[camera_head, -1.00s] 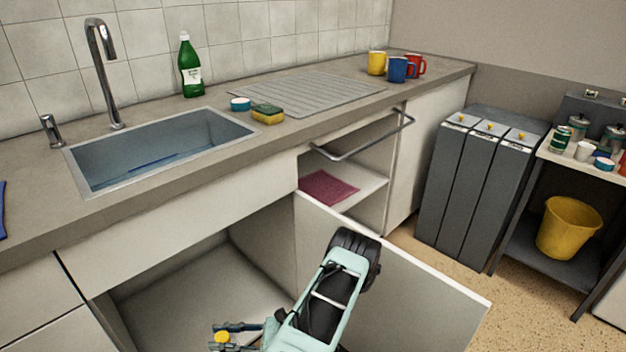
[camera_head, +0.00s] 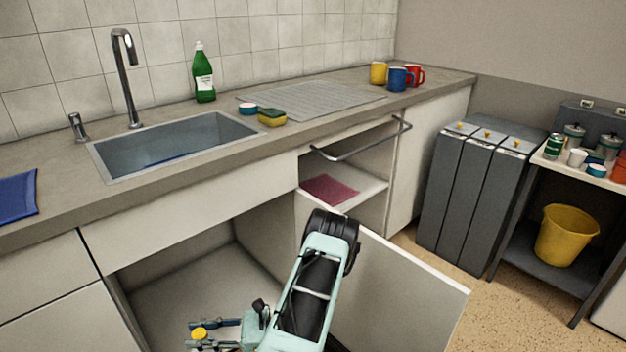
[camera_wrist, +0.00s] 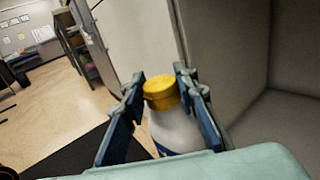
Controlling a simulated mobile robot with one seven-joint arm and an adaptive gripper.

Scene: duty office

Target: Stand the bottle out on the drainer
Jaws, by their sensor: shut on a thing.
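My gripper (camera_head: 208,336) is low in front of the open cupboard under the sink, at the bottom of the head view. It is shut on a white bottle with a yellow cap (camera_head: 199,333). In the wrist view the bottle (camera_wrist: 172,126) sits between the two blue fingers of my gripper (camera_wrist: 160,100), cap toward the top; its lower part is hidden. The drainer (camera_head: 310,98) is the grey ridged area on the counter, right of the sink, and its surface looks bare. A green bottle (camera_head: 204,80) stands at the wall behind the sink.
A sponge (camera_head: 272,118) and a small blue-and-white tub (camera_head: 248,109) sit at the drainer's left edge. Mugs (camera_head: 398,78) stand beyond its right end. The open cupboard door (camera_head: 405,285) and a towel rail (camera_head: 365,142) stick out in front.

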